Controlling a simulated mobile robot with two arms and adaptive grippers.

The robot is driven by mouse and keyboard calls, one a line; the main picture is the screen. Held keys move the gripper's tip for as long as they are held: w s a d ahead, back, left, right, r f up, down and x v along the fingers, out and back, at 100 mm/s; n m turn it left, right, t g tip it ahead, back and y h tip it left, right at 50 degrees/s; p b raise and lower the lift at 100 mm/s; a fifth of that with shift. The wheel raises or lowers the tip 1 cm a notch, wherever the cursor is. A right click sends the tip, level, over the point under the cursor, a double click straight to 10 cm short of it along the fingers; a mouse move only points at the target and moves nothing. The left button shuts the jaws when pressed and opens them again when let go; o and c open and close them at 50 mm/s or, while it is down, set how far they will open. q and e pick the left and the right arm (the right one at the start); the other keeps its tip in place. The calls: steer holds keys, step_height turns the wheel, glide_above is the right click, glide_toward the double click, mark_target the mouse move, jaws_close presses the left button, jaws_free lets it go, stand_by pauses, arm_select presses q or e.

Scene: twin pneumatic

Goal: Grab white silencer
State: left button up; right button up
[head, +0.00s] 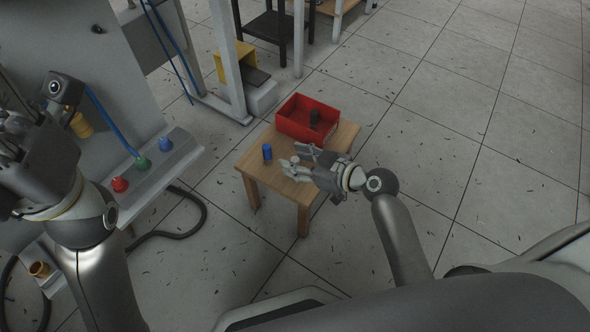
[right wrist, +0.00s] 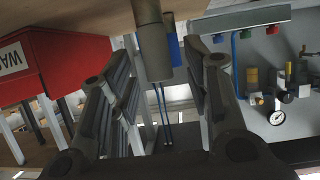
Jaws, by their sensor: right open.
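A grey-white cylinder, which looks like the white silencer (right wrist: 153,50), stands between the fingers of my open right gripper (right wrist: 170,98) in the right wrist view. That view is upside down, so the cylinder seems to hang from the tabletop. I cannot tell whether either finger touches it. In the head view my right gripper (head: 296,161) is low over the small wooden table (head: 267,178), and a small pale top (head: 294,158) shows between its fingers. My left gripper (head: 12,140) is at the left edge, partly cut off, and its fingers are unclear.
A blue cylinder (head: 267,152) stands left of my right gripper; it shows behind the pale one in the wrist view (right wrist: 175,52). A machine panel with coloured buttons (head: 142,163) stands left.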

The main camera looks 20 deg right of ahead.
steer(key=shift+w+a+f, duration=0.2)
steer(key=shift+w+a, duration=0.05)
steer(key=shift+w, duration=0.05)
jaws_close()
steer(key=shift+r, duration=0.15)
